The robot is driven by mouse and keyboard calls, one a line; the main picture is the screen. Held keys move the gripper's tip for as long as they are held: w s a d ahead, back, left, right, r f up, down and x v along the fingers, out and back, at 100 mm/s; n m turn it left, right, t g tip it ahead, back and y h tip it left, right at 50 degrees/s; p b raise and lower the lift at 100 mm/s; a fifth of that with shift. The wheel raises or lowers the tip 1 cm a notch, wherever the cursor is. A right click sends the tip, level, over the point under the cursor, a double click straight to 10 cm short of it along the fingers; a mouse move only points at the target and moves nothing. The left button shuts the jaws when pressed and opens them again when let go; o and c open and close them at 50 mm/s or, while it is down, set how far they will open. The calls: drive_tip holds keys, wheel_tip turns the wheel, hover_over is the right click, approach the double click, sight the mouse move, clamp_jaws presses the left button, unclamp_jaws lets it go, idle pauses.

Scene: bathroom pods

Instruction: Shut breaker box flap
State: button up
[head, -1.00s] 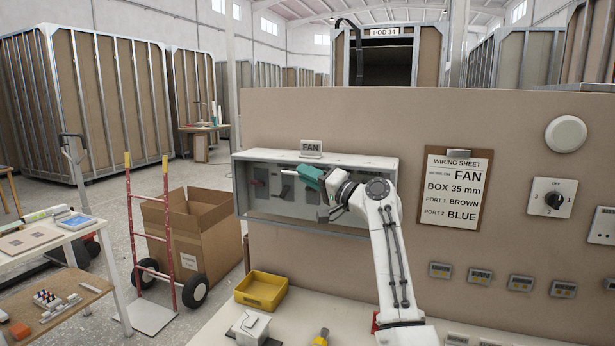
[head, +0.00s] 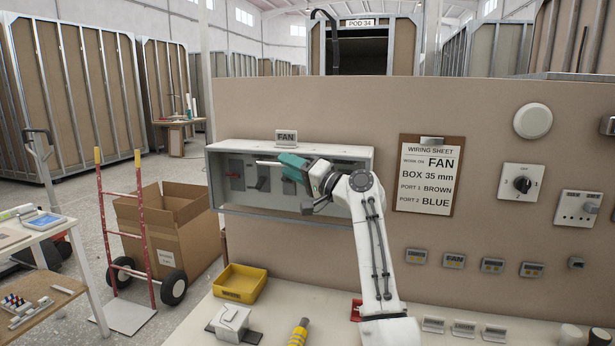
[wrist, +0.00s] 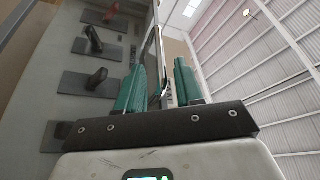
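The grey breaker box (head: 364,160) with a FAN sign on top is on the beige wall. Its dark switches (head: 237,170) show behind its front, and also on the left of the wrist view (wrist: 97,78). I cannot clearly make out the flap or its angle. My gripper (head: 285,166), with green fingers, is in front of the box's upper middle. A thin pale bar (head: 266,162) extends left from the fingertips. In the wrist view my gripper (wrist: 160,85) has its fingers apart, with a pale, bent edge seen between them. Whether they touch it is unclear.
The wiring sheet (head: 430,178) hangs right of the box. A yellow tray (head: 240,284), a white box (head: 232,322) and a yellow-handled tool (head: 299,333) are on the bench below. A red hand truck (head: 123,240) and a cardboard carton (head: 180,245) stand left.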

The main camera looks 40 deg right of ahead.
drive_tip(key=b+v, duration=0.2)
drive_tip(key=v, duration=0.7)
drive_tip(key=shift+a, duration=0.2)
drive_tip(key=shift+r, duration=0.1)
drive_tip(key=s+a+f+n+g+h, duration=0.1)
drive_tip(key=s+a+f+g, duration=0.3)
drive_tip(key=f, duration=0.8)
drive_tip(key=s+a+f+n+g, duration=0.25)
drive_tip(key=s+a+f, duration=0.25)
drive_tip(key=f, duration=0.7)
drive_tip(key=s+a+f+g+h, duration=0.1)
drive_tip(key=s+a+f+g, duration=0.3)
drive_tip(key=f, duration=0.8)
drive_tip(key=s+a+f+n+g+h, duration=0.1)
drive_tip(key=s+f, duration=0.3)
drive_tip(key=s, duration=0.6)
drive_tip(key=s+a+f+n+g+h, duration=0.1)
drive_tip(key=s+f+g, duration=0.3)
drive_tip(key=s, duration=0.7)
drive_tip(key=s+a+f+n+g+h, duration=0.2)
drive_tip(key=s+a+f+g, duration=0.1)
drive_tip(key=s, duration=0.7)
drive_tip(key=shift+s+f, duration=0.25)
drive_tip(key=shift+f, duration=0.4)
